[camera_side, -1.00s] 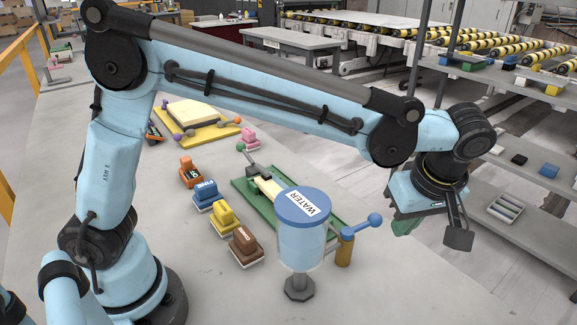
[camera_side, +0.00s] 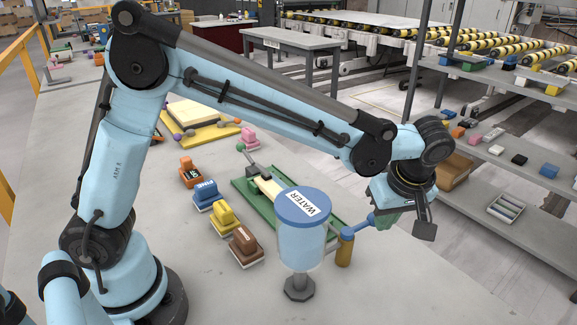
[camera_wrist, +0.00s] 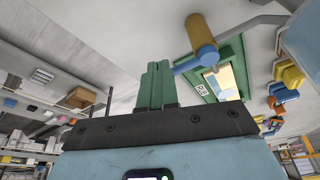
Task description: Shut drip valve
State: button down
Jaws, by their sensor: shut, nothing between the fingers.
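The drip valve has a brass body (camera_side: 344,252) and a blue lever (camera_side: 360,226), beside the clear tank (camera_side: 300,244) with a blue lid marked WATER. The lever points up and right, away from the tank; its ball end is mostly hidden by my gripper. My gripper (camera_side: 385,221) is at the lever's outer end, its green fingers closed together and empty. In the wrist view, the fingers (camera_wrist: 155,84) stand just left of the blue lever (camera_wrist: 195,61), with the brass body (camera_wrist: 201,30) beyond. I cannot tell whether they touch.
A green tray (camera_side: 245,189) lies behind the tank. Several colored stamp-like blocks, including a yellow one (camera_side: 223,214) and a brown one (camera_side: 244,242), stand left of it. The slab (camera_side: 400,290) is clear in front of the valve; its right edge runs close by.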

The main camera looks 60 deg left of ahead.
jog(key=shift+w+a, duration=0.4)
jog(key=shift+a, duration=0.15)
